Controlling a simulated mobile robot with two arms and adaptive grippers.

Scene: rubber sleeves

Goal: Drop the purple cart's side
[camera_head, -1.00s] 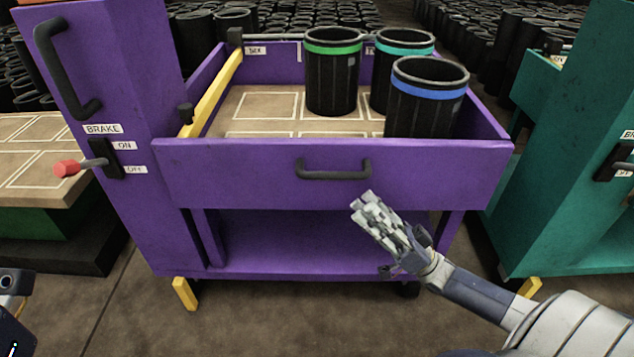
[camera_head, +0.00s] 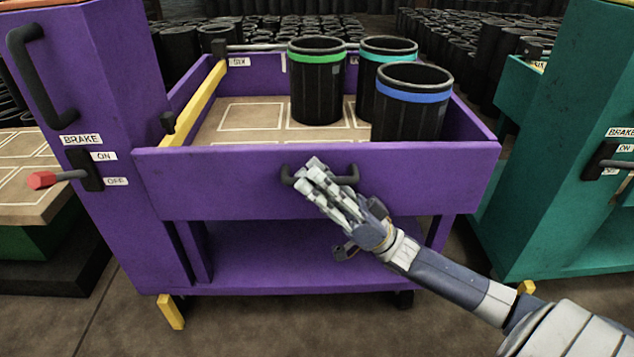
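The purple cart (camera_head: 230,258) stands in front of me with its front side panel (camera_head: 210,190) upright. A dark bar handle (camera_head: 347,178) is on that panel. My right gripper (camera_head: 312,178) overlaps the handle's middle in the picture, fingers pointing up and left. I cannot tell whether its fingers are around the handle or only before it, nor how far they are closed. Three black sleeves stand on the cart's deck, with a green band (camera_head: 317,57), a teal band (camera_head: 380,54) and a blue band (camera_head: 412,96). My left gripper is not visible.
A red-tipped brake lever (camera_head: 42,180) sticks out from the cart's left column. A yellow bar (camera_head: 196,100) slopes along the deck's left side. A teal cart (camera_head: 548,180) stands close on the right. Many black sleeves (camera_head: 460,50) fill the background.

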